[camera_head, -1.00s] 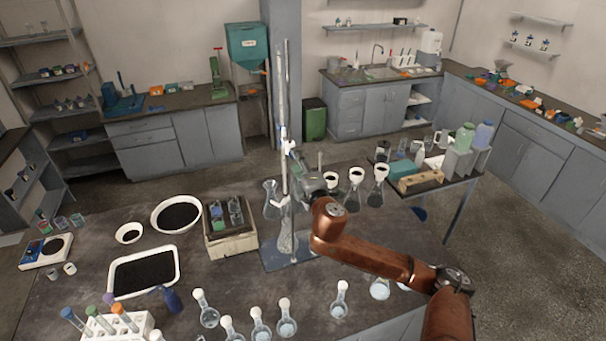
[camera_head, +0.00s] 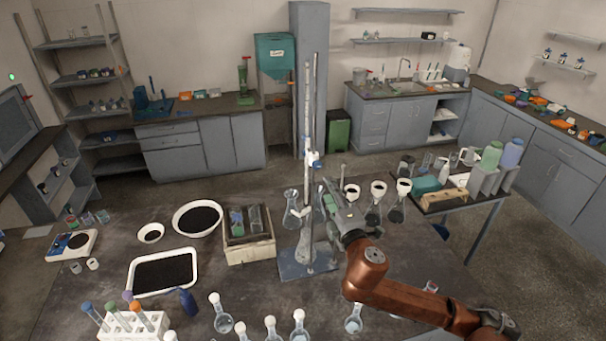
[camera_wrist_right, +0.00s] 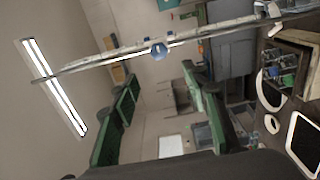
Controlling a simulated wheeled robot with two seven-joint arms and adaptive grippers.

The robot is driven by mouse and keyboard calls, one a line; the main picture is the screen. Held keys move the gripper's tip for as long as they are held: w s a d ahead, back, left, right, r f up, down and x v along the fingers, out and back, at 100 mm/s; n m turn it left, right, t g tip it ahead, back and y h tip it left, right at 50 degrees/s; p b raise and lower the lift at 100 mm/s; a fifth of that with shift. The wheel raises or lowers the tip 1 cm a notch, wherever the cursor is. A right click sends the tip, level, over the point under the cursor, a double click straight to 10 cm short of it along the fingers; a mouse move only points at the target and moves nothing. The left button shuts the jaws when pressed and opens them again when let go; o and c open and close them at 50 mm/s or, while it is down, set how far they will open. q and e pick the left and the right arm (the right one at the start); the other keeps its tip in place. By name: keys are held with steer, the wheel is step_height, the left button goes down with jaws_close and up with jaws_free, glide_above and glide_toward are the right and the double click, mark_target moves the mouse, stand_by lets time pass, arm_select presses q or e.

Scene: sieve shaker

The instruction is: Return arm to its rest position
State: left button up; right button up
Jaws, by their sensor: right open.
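My right arm, copper-coloured, comes in from the lower right in the head view. Its grey gripper (camera_head: 329,190) is above the bench, just right of the burette and its stand (camera_head: 308,120), and points toward it. In the right wrist view the two green fingers of the gripper (camera_wrist_right: 165,95) are spread wide, with nothing between them. The burette with its blue stopcock (camera_wrist_right: 158,47) crosses beyond the fingertips; whether there is contact cannot be told. My left gripper is not in view.
Round-bottomed flasks (camera_head: 354,318) line the near edge below the arm. A box with bottles (camera_head: 250,254), a white tray (camera_head: 135,287) and bowls (camera_head: 197,234) stand left. Some bench surface near the middle is bare.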

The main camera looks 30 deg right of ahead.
steer(key=s+d+f+m+g, duration=0.1)
steer(key=s+f+m+g, duration=0.3)
steer(key=f, duration=0.9)
steer(key=s+d+f+m+g, duration=0.1)
steer(key=s+f+m+g, duration=0.35)
steer(key=f, duration=0.75)
steer(key=s+a+f+m+g+y, duration=0.2)
steer(key=s+a+f+m+g, duration=0.15)
steer(key=s+f, duration=0.8)
steer(key=s+a+f+m+g+y, duration=0.1)
steer(key=s+a+f+m+g, duration=0.2)
steer(key=s+f, duration=0.85)
step_height(320, 180, down, 33)
steer(key=s+a+b, duration=0.2)
steer(key=b, duration=0.6)
steer(key=s+f+b, duration=0.3)
steer(key=s+f, duration=0.7)
steer(key=f, duration=0.3)
steer(key=s+f+n+g+b, duration=0.1)
steer(key=s+f+b, duration=0.3)
steer(key=s+f, duration=0.6)
step_height(320, 180, down, 4)
steer(key=shift+s+r+g+y, duration=0.1)
steer(key=shift+s+g+y, duration=0.2)
steer(key=shift+s+y, duration=0.1)
